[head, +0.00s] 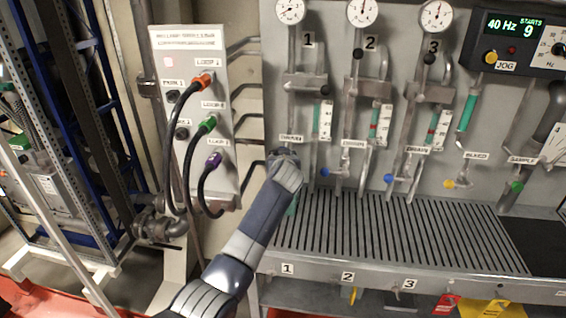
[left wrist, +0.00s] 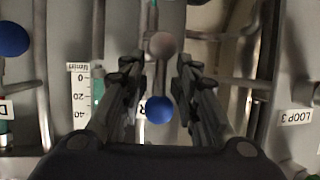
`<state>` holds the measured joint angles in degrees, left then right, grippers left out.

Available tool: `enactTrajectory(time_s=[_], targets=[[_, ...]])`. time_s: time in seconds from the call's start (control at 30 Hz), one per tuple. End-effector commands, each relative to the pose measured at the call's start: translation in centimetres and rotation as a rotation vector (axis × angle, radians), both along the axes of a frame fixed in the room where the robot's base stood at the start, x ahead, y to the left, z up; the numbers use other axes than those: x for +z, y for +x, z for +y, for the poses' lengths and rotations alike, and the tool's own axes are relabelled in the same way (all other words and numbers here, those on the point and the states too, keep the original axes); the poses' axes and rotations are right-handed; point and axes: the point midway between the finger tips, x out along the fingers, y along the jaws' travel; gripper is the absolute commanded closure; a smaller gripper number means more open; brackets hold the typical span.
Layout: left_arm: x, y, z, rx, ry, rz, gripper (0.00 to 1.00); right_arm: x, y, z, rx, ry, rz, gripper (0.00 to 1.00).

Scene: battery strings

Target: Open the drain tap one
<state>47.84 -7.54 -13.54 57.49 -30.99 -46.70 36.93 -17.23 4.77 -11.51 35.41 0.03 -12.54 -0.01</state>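Drain tap one is hidden behind my left gripper (head: 284,158) in the head view, just below the first drain label (head: 291,139). In the left wrist view a blue knob (left wrist: 159,110) and a round metal fitting (left wrist: 162,45) lie between the two fingers of my left gripper (left wrist: 160,85). The fingers are apart, with a visible gap on each side of the knob. I cannot tell how deep the knob sits between them. My right gripper is not in view.
To the right are the blue knobs of drain two (head: 326,172) and drain three (head: 388,178), then a yellow bleed knob (head: 450,184) and green sample knob (head: 517,187). A slatted grating (head: 390,225) lies below. A loop panel (head: 200,110) with cables stands left.

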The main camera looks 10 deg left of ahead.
Motion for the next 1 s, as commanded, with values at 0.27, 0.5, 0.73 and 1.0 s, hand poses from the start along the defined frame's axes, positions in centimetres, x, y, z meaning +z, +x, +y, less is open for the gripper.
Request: enactTrajectory(time_s=[0.27, 0.5, 0.73, 1.0], targets=[[0.8, -2.0, -0.5, -0.001, -0.003, -0.003, 0.71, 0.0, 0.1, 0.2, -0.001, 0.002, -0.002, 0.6], [2.0, -4.8, -1.1, -0.002, -0.003, -0.003, 0.71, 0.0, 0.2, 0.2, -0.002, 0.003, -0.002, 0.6], [3.2, -7.8, -1.8, -0.002, -0.002, 0.0, 0.71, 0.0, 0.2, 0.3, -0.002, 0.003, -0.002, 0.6], [4.2, -10.4, -2.3, -0.001, 0.0, 0.001, 0.71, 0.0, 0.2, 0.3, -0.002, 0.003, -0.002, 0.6]])
